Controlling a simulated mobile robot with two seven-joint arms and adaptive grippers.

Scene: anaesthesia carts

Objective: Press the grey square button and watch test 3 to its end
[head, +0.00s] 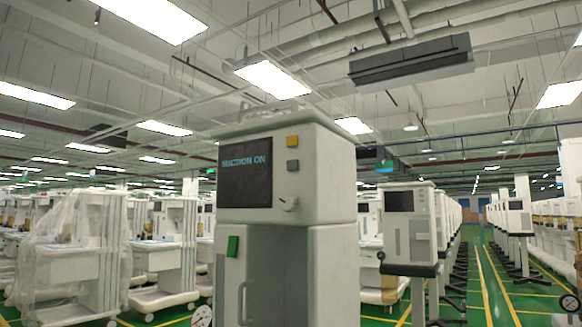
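The nearest anaesthesia cart (330,215) stands upright in the middle of the head view. Its dark screen (245,187) reads "SUCTION ON" in blue letters. A grey square button (293,166) sits to the right of the screen, just below a yellow square button (292,142). Nothing touches either button. A small white knob or lever (288,203) is below them. A green square (233,246) is on the lower front. Neither of my grippers shows in this view.
A plastic-wrapped cart (70,250) and several more stand at the left. Another cart with a screen (405,225) stands behind at the right. A green aisle with yellow lines (495,285) runs back on the right.

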